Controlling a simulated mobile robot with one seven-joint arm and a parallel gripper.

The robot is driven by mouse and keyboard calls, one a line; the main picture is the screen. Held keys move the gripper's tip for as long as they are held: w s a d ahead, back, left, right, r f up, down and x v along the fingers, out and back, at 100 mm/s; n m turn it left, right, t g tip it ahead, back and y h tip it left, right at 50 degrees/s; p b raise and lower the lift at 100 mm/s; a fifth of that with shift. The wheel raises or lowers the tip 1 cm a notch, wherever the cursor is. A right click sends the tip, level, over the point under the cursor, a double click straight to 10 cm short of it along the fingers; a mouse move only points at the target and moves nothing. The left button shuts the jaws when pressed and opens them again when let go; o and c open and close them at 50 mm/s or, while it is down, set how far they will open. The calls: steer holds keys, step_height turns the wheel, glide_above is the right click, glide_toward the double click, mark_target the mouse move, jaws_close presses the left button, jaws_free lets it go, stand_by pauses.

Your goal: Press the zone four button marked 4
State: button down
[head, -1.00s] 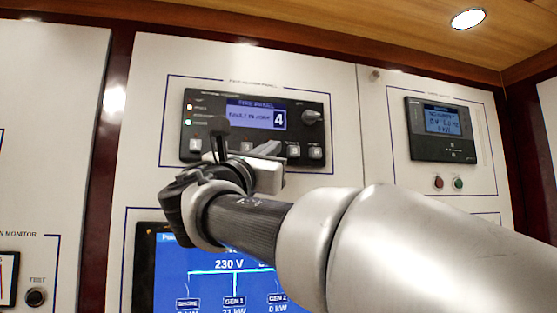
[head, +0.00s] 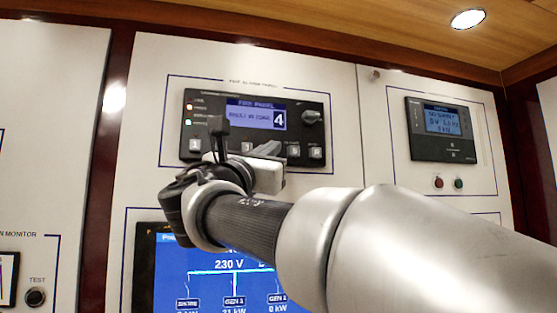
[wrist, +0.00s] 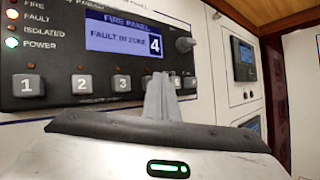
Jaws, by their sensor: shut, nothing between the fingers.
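The fire panel (head: 192,108) is a dark unit on the white wall, with a screen (wrist: 115,35) reading a fault in zone 4. In the wrist view its row of grey buttons shows button 1 (wrist: 27,85), button 2 (wrist: 82,83) and button 3 (wrist: 122,83). The button marked 4 is hidden behind my fingers, just right of button 3. My gripper (wrist: 161,80) is shut and empty, its fingertips in front of that spot. In the head view my gripper (head: 268,150) is at the panel's lower edge. I cannot tell whether the tips touch.
Further panel buttons (head: 315,152) and a round knob (head: 311,117) lie to the right. A second display unit (head: 429,148) with red and green buttons below is farther right. A large blue screen (head: 175,272) is below my gripper.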

steer(key=shift+w, duration=0.15)
stand_by(0.5)
steer(key=shift+w+a, duration=0.15)
steer(key=shift+w, duration=0.15)
steer(key=shift+s, duration=0.4)
stand_by(0.3)
steer(key=s+d+b, duration=0.2)
steer(key=s, duration=0.3)
steer(key=shift+s, duration=0.35)
stand_by(0.7)
